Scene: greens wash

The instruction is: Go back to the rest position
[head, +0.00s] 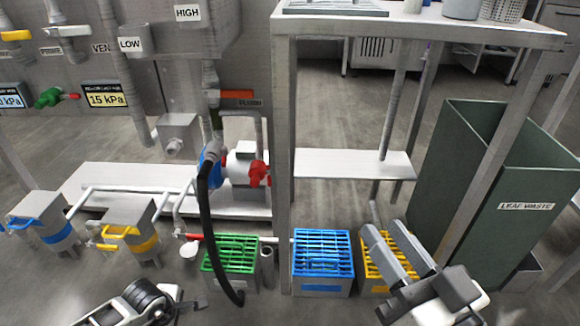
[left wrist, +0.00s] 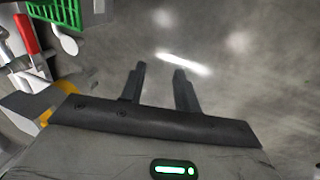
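My right gripper (head: 383,229) is at the lower right of the head view, over the yellow-topped crate (head: 372,271). Its two grey fingers are apart, with the crate's grid showing between them, and I see nothing held. My left gripper (left wrist: 160,72) shows in the left wrist view with its two dark fingers apart and only grey floor between them. In the head view my left arm comes in at the bottom left, low in front of the green crate (head: 231,253); its fingers are hard to make out there.
A blue crate (head: 322,287) stands between the green and yellow ones. A black hose (head: 203,210) hangs down to the green crate. A steel table post (head: 282,150) rises behind the crates. A green leaf waste bin (head: 450,165) stands at the right. Blue and yellow valves (head: 130,231) are at the left.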

